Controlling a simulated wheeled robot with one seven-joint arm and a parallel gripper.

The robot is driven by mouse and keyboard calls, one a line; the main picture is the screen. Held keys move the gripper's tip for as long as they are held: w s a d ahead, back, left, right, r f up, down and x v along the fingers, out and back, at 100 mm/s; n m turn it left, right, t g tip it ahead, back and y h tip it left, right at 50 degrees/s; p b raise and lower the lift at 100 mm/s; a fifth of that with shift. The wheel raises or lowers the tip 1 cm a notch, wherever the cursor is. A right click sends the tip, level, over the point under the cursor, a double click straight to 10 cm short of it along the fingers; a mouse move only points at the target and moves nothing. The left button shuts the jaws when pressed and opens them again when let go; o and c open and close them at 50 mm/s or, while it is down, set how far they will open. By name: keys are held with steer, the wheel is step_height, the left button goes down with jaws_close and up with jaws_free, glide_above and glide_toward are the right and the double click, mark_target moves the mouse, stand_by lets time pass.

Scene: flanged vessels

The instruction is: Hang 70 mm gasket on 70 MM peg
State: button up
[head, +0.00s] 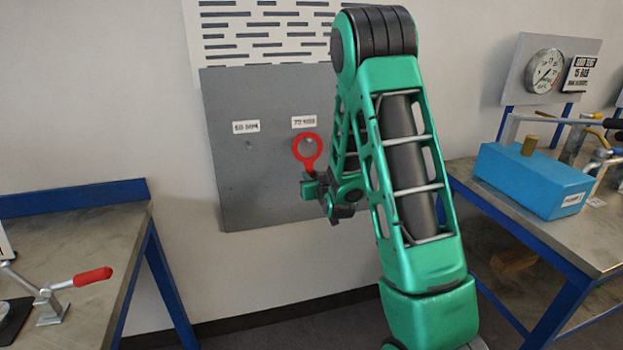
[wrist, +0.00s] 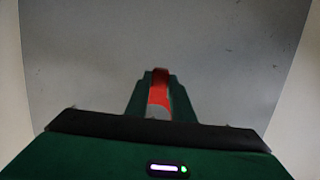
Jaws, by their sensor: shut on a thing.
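A red ring-shaped gasket (head: 307,147) with a tab at its lower end is held upright in front of the grey board (head: 265,195). My gripper (head: 312,184) is shut on the tab, below the ring. In the wrist view my gripper (wrist: 158,95) has the red gasket (wrist: 160,80) between its fingers, with the board behind. The 70 mm label (head: 304,122) is just above the ring. No peg shows clearly inside the ring, and I cannot tell whether the ring is around one. A second label (head: 246,126) is to the left, with a small peg (head: 249,143) below it.
A slotted white panel (head: 265,30) is above the board. A left bench (head: 90,235) holds a red-handled clamp (head: 90,278). A right bench (head: 560,235) holds a blue box (head: 530,178) and a gauge (head: 545,70). The board's lower left is clear.

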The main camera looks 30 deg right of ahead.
steer(key=shift+a, duration=0.1)
stand_by(0.3)
steer(key=o, duration=1)
